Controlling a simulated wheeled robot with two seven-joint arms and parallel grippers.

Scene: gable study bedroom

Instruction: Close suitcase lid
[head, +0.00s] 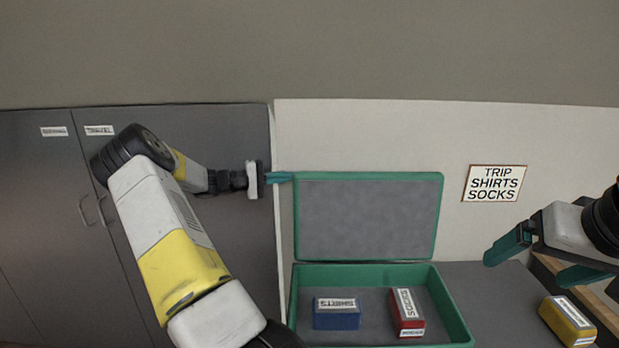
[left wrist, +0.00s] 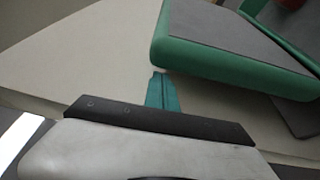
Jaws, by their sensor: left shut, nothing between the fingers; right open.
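A green suitcase stands open, its lid (head: 367,216) upright at the back with a grey lining. Its base (head: 451,300) holds a blue box (head: 337,314) labelled SHIRTS and a red box (head: 406,312) labelled SOCKS. My left gripper (head: 290,177) is shut and empty at the lid's upper left corner; whether it touches the lid is unclear. In the left wrist view the shut teal fingers (left wrist: 161,91) show beside the lid's green edge (left wrist: 235,68). My right gripper (head: 532,262) is open and empty, right of the suitcase.
A yellow box (head: 567,321) lies on the grey surface (head: 488,298) right of the suitcase. A sign (head: 494,183) reading TRIP SHIRTS SOCKS hangs on the pale wall behind. Grey cabinets (head: 50,215) with handles stand at the left.

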